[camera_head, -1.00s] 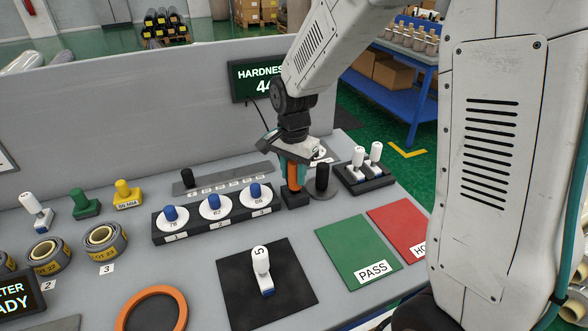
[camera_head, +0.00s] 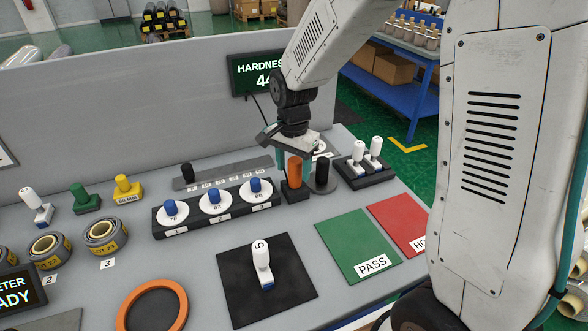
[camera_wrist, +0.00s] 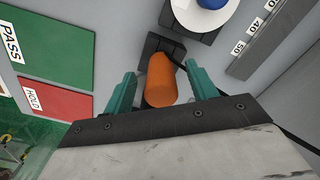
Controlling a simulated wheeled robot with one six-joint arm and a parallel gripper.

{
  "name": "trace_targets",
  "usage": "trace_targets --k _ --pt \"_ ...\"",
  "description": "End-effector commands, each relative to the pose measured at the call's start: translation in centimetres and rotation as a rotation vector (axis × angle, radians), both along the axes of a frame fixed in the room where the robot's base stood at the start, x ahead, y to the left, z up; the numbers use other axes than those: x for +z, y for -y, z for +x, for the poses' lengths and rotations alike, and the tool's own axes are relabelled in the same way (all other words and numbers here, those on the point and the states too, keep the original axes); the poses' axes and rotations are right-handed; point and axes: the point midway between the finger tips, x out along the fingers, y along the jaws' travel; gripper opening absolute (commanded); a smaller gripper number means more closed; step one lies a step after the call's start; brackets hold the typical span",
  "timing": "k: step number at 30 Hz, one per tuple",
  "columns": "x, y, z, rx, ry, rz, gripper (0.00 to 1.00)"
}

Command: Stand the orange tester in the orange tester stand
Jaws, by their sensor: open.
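The orange tester (camera_head: 294,172) stands upright in a small black block, the orange tester stand (camera_head: 295,196), at the back right of the bench. In the wrist view the orange tester (camera_wrist: 161,80) lies between my teal fingers, with the stand (camera_wrist: 153,46) under its far end. My gripper (camera_wrist: 158,72) is open, with a gap visible on each side of the tester. In the head view my gripper is above and around the tester's upper part. How deep the tester sits in the stand is hidden.
A black cylinder on a round base (camera_head: 322,176) stands close right of the stand. A rack with white-topped stamps (camera_head: 365,175) is further right, and a row of numbered discs (camera_head: 215,206) is left. Green (camera_head: 357,245) and red pads are clear.

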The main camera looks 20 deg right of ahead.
Motion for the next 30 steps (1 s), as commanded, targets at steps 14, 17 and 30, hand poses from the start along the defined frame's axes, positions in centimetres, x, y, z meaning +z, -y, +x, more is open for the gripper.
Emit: trace_targets --k 14,17,30 --pt "6.4 0.0 0.0 0.000 0.001 0.000 0.57" --pt "6.6 0.0 0.0 0.000 0.000 0.000 0.57" --pt "6.5 0.0 0.0 0.013 0.000 0.000 0.57"
